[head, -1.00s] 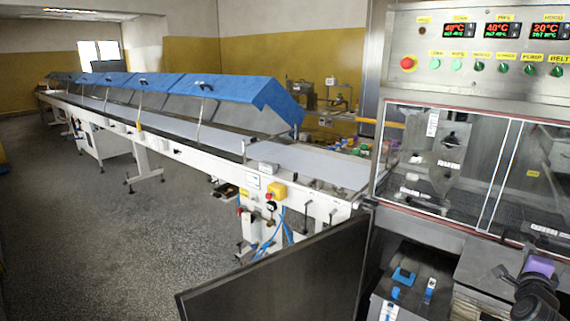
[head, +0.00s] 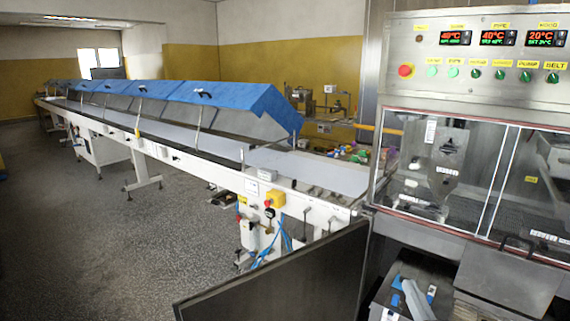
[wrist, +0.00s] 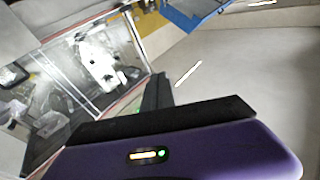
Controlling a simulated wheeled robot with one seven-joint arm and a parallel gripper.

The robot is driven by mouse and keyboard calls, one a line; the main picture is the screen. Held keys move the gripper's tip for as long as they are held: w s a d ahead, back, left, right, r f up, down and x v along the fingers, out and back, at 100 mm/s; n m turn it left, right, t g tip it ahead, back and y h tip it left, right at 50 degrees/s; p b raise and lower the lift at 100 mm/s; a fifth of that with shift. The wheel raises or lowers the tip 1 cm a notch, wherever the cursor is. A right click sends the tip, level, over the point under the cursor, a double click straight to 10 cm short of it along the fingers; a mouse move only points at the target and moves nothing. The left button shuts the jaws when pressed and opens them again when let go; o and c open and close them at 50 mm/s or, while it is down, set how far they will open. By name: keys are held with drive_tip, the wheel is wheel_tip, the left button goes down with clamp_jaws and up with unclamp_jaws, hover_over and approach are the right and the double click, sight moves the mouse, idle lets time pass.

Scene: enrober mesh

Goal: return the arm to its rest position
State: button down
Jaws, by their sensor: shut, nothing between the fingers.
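My gripper (wrist: 157,88) shows in the wrist view as dark fingers beyond its purple body, which has a small lit indicator. The fingers are together with nothing between them. They point toward open space beside the machine's glazed front, with no visible contact. My gripper is out of sight in the head view, so most of the arm's posture is hidden.
In the head view, the enrober's control panel (head: 480,50) and glass-fronted housing (head: 450,160) fill the right. A long conveyor (head: 310,170) with blue covers (head: 240,97) runs back left. A dark panel (head: 275,280) stands in front. The floor (head: 80,240) at left is clear.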

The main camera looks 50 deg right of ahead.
drive_tip(key=a+f+n+t+y, duration=0.3)
drive_tip(key=a+n+y, duration=0.45)
drive_tip(key=a, duration=1.25)
drive_tip(key=s+a+f+n+g+y, duration=0.2)
drive_tip(key=s+a+y, duration=0.4)
drive_tip(key=a, duration=0.8)
drive_tip(key=s+f+n, duration=0.1)
drive_tip(key=s, duration=0.2)
drive_tip(key=shift+a+y, duration=0.3)
drive_tip(key=shift+y, duration=0.05)
